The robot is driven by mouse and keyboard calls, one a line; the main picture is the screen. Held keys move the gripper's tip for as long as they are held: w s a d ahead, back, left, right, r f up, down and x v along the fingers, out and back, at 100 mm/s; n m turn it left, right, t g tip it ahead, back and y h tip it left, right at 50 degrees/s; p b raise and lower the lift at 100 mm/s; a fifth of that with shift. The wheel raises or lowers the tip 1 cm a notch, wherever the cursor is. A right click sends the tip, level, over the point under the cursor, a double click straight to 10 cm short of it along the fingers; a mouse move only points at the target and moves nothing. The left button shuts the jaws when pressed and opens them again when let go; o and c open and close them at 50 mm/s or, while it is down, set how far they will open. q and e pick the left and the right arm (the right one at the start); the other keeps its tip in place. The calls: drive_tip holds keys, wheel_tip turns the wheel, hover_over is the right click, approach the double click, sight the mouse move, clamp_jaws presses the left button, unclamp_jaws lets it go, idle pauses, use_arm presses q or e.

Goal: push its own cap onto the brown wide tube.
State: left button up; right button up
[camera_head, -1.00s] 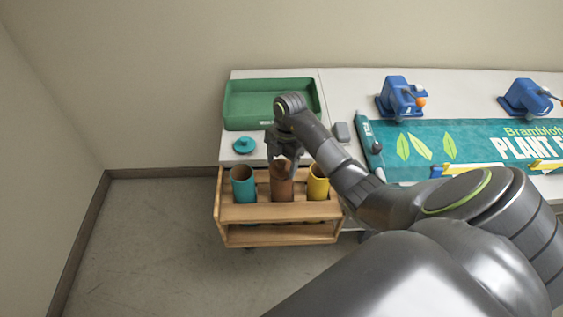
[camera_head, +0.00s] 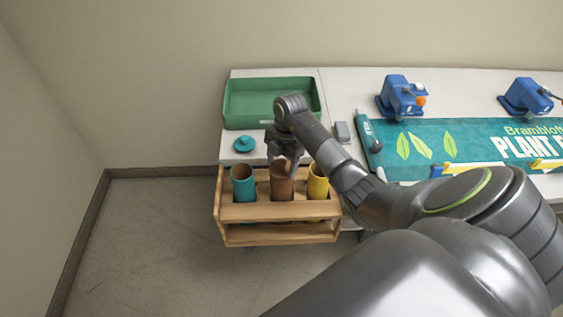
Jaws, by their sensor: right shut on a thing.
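The brown wide tube (camera_head: 282,189) stands upright in the middle of a wooden rack, between a teal tube and a yellow tube. My right gripper (camera_head: 286,168) is at the top of the brown tube, pointing down, and is shut on a small brown piece, taken to be the cap. The fingers and the tube's mouth hide most of this piece. I cannot tell whether it touches the rim or how far on it sits. My left gripper is not in view.
The wooden rack (camera_head: 280,213) holds the teal tube (camera_head: 243,185) and yellow tube (camera_head: 318,182). A teal cap (camera_head: 244,144) lies on the white table behind. A green tray (camera_head: 247,120), grey block (camera_head: 342,132) and teal banner (camera_head: 470,139) with blue devices are further back and right.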

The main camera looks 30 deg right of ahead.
drive_tip(key=o, duration=1.2)
drive_tip(key=shift+r+p, duration=2.55)
drive_tip(key=shift+r, duration=0.45)
clamp_jaws()
